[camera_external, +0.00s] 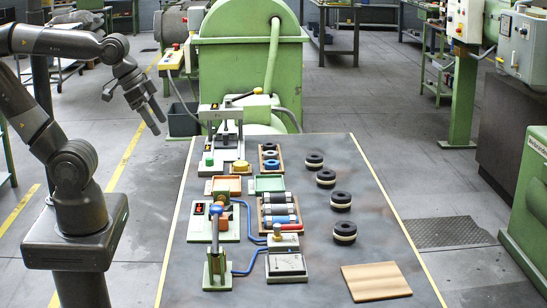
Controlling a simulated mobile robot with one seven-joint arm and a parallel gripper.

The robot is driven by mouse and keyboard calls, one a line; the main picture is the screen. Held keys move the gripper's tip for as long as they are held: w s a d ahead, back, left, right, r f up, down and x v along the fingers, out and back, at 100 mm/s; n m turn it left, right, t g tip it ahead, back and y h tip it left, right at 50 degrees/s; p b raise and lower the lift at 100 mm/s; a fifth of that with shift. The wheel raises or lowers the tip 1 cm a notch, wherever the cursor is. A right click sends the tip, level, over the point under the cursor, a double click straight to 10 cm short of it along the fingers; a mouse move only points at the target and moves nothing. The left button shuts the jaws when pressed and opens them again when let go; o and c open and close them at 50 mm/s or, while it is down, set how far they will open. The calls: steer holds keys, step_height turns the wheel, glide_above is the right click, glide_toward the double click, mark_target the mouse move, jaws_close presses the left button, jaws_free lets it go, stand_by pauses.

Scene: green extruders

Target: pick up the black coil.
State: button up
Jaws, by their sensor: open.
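Several black coils with cream bands stand in a row on the right half of the grey table (375,235). The farthest coil (314,160) is near the back, then come a second coil (326,178) and a third coil (341,201). The nearest coil (345,232) is the closest to the front. The picture does not show which one the task means. My gripper (160,126) is open and empty, pointing down to the right. It is in the air left of the table, well apart from the coils.
A rack of red, blue and dark cylinders (279,213) stands mid-table. A gauge box (286,265) and wooden board (376,281) lie in front. A green machine (240,60) stands behind.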

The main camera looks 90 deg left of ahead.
steer(key=shift+w, duration=0.1)
steer(key=w+d+f+n+g+h, duration=0.1)
steer(key=w+d+f+n+h, duration=0.2)
steer(key=w, duration=0.5)
steer(key=w+d+f+n+h, duration=0.1)
steer(key=w+f+n+h, duration=0.2)
steer(key=w, duration=0.5)
steer(key=w+d+f+n+g+h, duration=0.1)
steer(key=w+d+f+n, duration=0.2)
steer(key=w+n, duration=0.35)
steer(key=n+t+h, duration=0.4)
steer(key=n+t, duration=0.1)
steer(key=n, duration=0.8)
glide_toward(350, 234)
steer(key=a, duration=0.1)
steer(key=a+f, duration=0.1)
steer(key=shift+w+a, duration=0.15)
steer(key=shift+a, duration=0.1)
steer(key=x, duration=0.5)
steer(key=shift+f, duration=0.1)
steer(key=x, duration=0.5)
steer(key=shift+d+r, duration=0.25)
steer(key=shift+d+f, duration=0.15)
